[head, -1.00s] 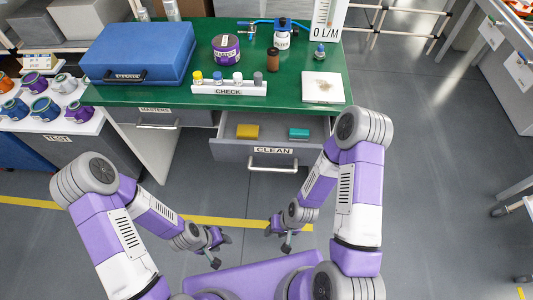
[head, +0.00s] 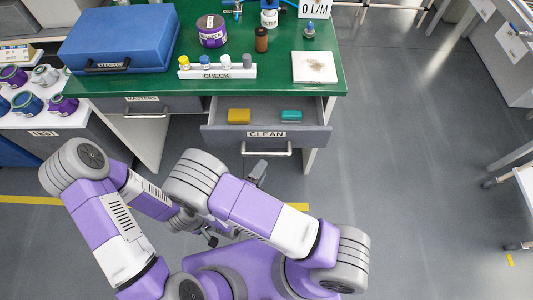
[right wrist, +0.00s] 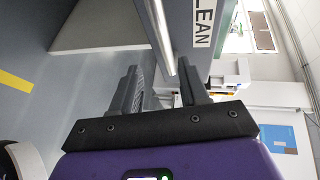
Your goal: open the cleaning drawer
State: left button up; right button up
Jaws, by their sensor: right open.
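The cleaning drawer (head: 300,138), labelled CLEAN, stands partly pulled out under the green workbench. A yellow block (head: 239,116) and a teal block (head: 291,116) lie inside it. Its silver bar handle (head: 280,152) is on the front; the handle also shows in the right wrist view (right wrist: 159,38). My right gripper (head: 258,170) is open and empty just in front of the handle. In the right wrist view the handle bar lies ahead, between the lines of the two fingers (right wrist: 158,68), apparently not clasped. My left gripper (head: 211,240) is low by my base, partly hidden by my right arm.
The green bench top (head: 270,83) holds a blue case (head: 118,40), a purple tin (head: 211,31), a CHECK rack (head: 217,72) and a white tile (head: 314,67). The MASTERS drawer (head: 150,105) is at left.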

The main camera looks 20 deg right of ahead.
aim_at(266, 153)
jog(key=shift+n+t, duration=0.3)
jog(key=shift+n, duration=0.2)
jog(key=x, duration=0.2)
jog(key=b+x, duration=0.1)
jog(key=x, duration=0.1)
jog(key=w+a+b+x, duration=0.1)
jog(key=x, duration=0.2)
jog(key=shift+d+r, duration=0.1)
jog(key=shift+r, duration=0.1)
grip_shut()
